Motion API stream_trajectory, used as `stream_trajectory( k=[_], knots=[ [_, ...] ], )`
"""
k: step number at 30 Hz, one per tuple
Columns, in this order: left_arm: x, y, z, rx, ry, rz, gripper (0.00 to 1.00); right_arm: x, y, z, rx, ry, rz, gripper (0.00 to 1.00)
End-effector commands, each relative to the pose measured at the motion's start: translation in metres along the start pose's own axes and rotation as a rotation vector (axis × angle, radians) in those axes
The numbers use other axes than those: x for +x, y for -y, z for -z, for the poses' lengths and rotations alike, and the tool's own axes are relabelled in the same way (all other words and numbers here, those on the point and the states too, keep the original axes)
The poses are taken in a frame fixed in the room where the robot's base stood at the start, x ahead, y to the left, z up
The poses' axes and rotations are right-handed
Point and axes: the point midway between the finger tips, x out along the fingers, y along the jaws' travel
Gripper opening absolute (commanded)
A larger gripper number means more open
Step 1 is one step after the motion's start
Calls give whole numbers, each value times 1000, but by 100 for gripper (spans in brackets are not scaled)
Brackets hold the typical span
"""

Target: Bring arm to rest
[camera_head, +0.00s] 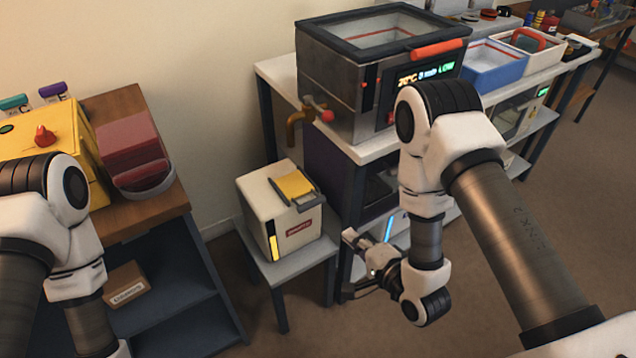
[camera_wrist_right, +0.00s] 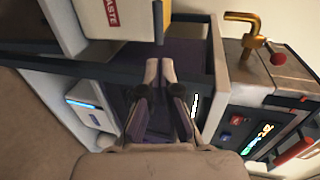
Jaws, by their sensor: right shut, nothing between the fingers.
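My right arm (camera_head: 515,240) comes in from the lower right in the head view and bends down beside the white workbench. My right gripper (camera_head: 352,240) is in front of the bench's lower shelves, left of the wrist. In the right wrist view the right gripper's fingertips (camera_wrist_right: 161,66) are together, with nothing between them. My left arm (camera_head: 60,225) shows at the left edge; its gripper is out of the picture.
A white box (camera_head: 283,230) stands on a small grey table (camera_head: 300,261) left of the right gripper. A chamber with a red handle (camera_head: 385,70) and a blue tray (camera_head: 494,72) are on the bench. A yellow unit (camera_head: 85,150) sits on the left cabinet. Floor is clear at right.

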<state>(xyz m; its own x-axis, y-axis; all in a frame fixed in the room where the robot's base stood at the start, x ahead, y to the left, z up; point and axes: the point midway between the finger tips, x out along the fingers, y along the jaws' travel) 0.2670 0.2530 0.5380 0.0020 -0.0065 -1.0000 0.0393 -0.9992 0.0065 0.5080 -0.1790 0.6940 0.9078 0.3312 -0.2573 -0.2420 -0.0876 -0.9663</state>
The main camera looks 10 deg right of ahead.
Motion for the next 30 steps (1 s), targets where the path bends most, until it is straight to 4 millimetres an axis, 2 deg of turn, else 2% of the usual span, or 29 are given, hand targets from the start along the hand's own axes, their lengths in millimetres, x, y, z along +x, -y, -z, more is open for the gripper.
stream_trajectory(
  k=[5,7,11,13,15,18,20,21,24,27,30],
  knots=[
    [-1,0,0,0,-1,0,100,0,1,0,0,0,-1,0],
    [-11,0,0,0,0,0,100,-3,8,0,2,0,-5,0],
    [-47,0,0,0,0,0,100,-18,31,1,15,-11,-33,0],
    [-73,0,0,0,-1,0,100,-35,34,4,8,-34,-121,0],
    [-99,-1,0,0,-1,0,100,-60,16,8,-110,-45,-319,0],
    [-115,-1,1,0,-2,0,100,-105,-27,9,-356,29,-629,0],
    [-119,-1,0,0,-1,0,100,-135,-51,7,-498,125,-796,0],
    [-120,-1,0,0,-1,0,100,-155,-65,5,-588,208,-898,0],
    [-115,-1,0,0,0,0,100,-200,-94,-3,-782,456,-1082,0],
    [-114,-1,0,0,0,0,100,-227,-104,-10,-912,669,-1151,0],
    [-114,-1,0,0,0,0,100,-234,-106,-13,-984,764,-1146,0]
  ],
)
